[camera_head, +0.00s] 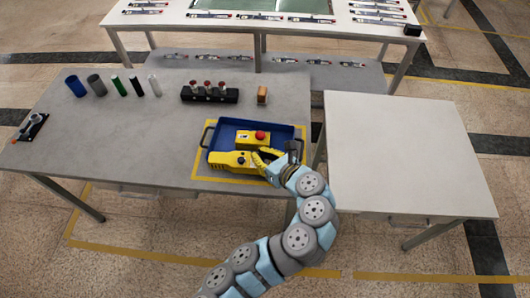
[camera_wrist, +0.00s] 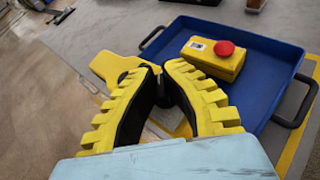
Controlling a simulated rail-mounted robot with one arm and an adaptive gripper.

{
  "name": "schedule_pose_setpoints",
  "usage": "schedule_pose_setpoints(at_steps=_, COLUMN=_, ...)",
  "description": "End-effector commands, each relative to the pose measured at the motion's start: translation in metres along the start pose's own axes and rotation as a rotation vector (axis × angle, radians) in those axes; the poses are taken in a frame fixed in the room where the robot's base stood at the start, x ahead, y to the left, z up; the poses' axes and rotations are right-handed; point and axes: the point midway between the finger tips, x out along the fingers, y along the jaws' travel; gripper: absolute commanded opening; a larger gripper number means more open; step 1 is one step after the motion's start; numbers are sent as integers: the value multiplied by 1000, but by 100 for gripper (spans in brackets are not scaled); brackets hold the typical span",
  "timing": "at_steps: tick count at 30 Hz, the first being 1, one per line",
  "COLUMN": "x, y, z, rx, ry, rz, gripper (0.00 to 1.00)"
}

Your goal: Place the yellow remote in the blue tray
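The blue tray (camera_head: 285,131) lies on the grey table and shows in the wrist view (camera_wrist: 262,108) beyond and to the right of the fingers. The yellow remote (camera_head: 228,160) is over the tray's front left part and overlaps its front rim. In the wrist view the remote (camera_wrist: 115,66) sticks out to the left past the fingertips. My gripper (camera_head: 268,157) has ridged yellow fingers drawn close together at the tips (camera_wrist: 163,70), shut on the remote's near end. The fingers hide much of that end. I cannot tell whether the remote touches the tray.
A yellow box with a red button (camera_head: 252,140) stands in the tray, close behind the remote. Cups and cylinders (camera_head: 97,85), a black rack (camera_head: 210,93) and an orange block (camera_head: 262,95) stand behind. The white table (camera_head: 405,150) at right is bare.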

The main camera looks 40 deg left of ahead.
Motion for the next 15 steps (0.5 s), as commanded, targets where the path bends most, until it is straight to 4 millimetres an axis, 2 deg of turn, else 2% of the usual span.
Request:
schedule_pose_setpoints(at_steps=3, x=10, y=-12, z=-6, rx=-1, ry=-3, rz=-2, gripper=0)
schedule_pose_setpoints(at_steps=15, x=38, y=-43, z=-8, rx=-1, ry=1, rz=2, gripper=0)
